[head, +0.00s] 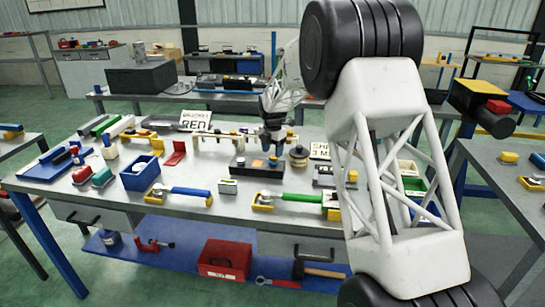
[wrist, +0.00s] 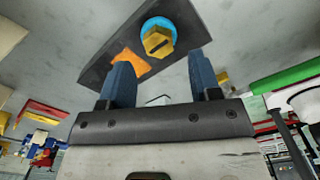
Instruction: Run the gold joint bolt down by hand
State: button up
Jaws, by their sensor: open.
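The gold joint bolt (wrist: 157,42) has a hex head and sits in a bright blue ring (wrist: 152,22) on a dark block (wrist: 95,72). An orange piece (wrist: 130,60) lies on the same block beside the bolt. In the head view the dark block (head: 240,168) rests on the grey workbench, and the bolt is too small to make out clearly. My gripper (wrist: 160,64) is open, with its two blue-grey fingers apart and nothing between them. The bolt lies beyond the fingertips in the wrist view. In the head view my gripper (head: 272,148) hangs just above the block.
A small jar (head: 298,156) stands close right of the block. A green-handled tool (head: 300,200) and a blue-handled tool (head: 190,191) lie nearer the bench front (head: 130,205). A blue bin (head: 140,176) stands at left. My white arm hides much of the right side.

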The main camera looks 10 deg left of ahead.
jog(key=shift+f, duration=1.5)
jog(key=c, duration=0.9)
jog(key=shift+m, duration=0.3)
